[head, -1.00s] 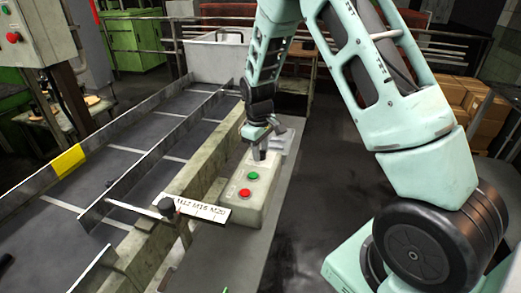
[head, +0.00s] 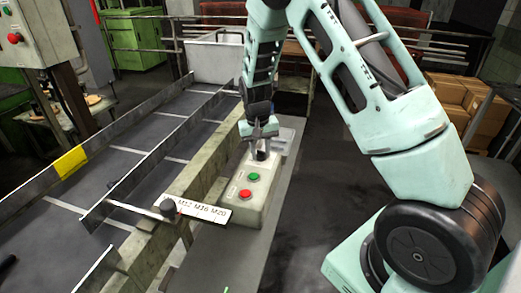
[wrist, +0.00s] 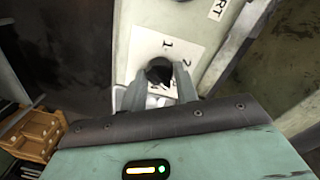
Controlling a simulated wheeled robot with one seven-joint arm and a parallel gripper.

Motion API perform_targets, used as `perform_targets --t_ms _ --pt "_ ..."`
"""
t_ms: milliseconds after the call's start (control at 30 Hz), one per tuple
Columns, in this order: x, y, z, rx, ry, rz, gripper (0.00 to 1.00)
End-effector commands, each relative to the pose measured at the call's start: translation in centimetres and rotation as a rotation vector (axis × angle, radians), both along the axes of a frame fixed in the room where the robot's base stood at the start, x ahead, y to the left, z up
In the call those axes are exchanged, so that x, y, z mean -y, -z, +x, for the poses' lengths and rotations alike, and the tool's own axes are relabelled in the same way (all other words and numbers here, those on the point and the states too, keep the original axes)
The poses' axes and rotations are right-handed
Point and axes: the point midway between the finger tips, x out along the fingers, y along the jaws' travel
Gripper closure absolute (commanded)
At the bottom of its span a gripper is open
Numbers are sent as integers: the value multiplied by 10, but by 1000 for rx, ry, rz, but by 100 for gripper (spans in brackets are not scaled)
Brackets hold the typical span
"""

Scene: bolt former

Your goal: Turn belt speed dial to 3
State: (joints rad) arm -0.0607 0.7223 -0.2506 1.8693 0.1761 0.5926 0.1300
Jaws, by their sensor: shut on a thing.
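The belt speed dial (wrist: 159,71) is a dark round knob on a white numbered plate (wrist: 168,42) in the wrist view. Printed numbers including 1 and 2 show beside it; the others and the pointer are hidden or too small to read. My gripper (wrist: 158,85) has its two fingers on either side of the knob, shut on it. In the head view my gripper (head: 261,146) points down at the far end of the control box (head: 252,196), and the dial is mostly hidden beneath it.
A green button (head: 254,177) and a red button (head: 245,194) sit on the box nearer the camera. A lever with a black knob (head: 168,207) and a size scale (head: 208,212) stands left of it. The conveyor (head: 120,185) lies further left.

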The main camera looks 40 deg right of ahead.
Motion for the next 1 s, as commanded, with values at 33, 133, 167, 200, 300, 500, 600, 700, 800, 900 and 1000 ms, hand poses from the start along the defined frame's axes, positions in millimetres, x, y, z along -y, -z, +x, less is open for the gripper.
perform_targets --t_ms 33,133,167,200,300,500,600,700,800,900,1000 --pt "0 -1 1 3 12 -1 93" --pt "0 -1 1 3 30 -1 93" --pt "0 -1 1 3 34 -1 93" --pt "0 -1 1 3 38 -1 93" --pt "0 0 1 4 43 -2 93" --pt "1 -1 1 4 43 -2 93" --pt "1 -1 1 4 43 -2 93" --pt "1 -1 1 4 43 -2 48" --pt "0 0 1 3 43 -1 48" --pt "0 0 1 2 43 -1 48" --pt "0 -1 1 2 42 -1 48"
